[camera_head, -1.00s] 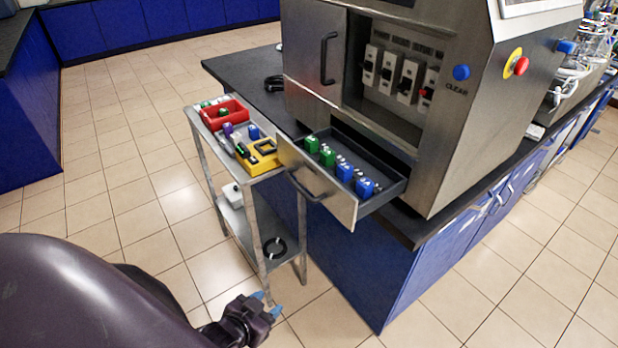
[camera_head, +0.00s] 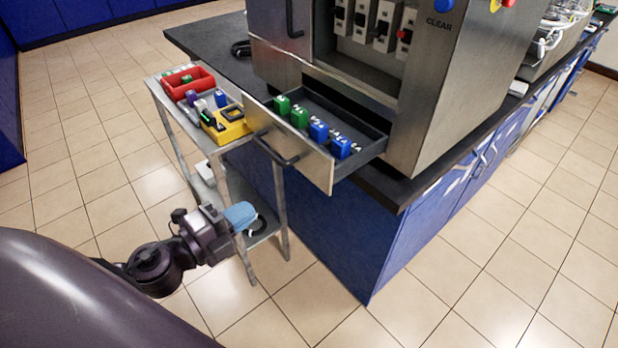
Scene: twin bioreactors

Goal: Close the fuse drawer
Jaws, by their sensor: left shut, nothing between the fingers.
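The fuse drawer (camera_head: 318,164) is pulled out from the lower part of the steel cabinet. Its front has a dark bar handle (camera_head: 277,153). Two green fuses (camera_head: 291,112) and two blue fuses (camera_head: 330,140) stand in it in a row. My left gripper (camera_head: 246,216), with light blue fingertips, is shut and empty. In the picture it is below and to the left of the drawer front, apart from the handle, in front of the cart's lower part. My right gripper is not in view.
The steel cabinet (camera_head: 440,100) stands on a dark counter (camera_head: 205,47) over blue cupboards. Tiled floor is clear at front right.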

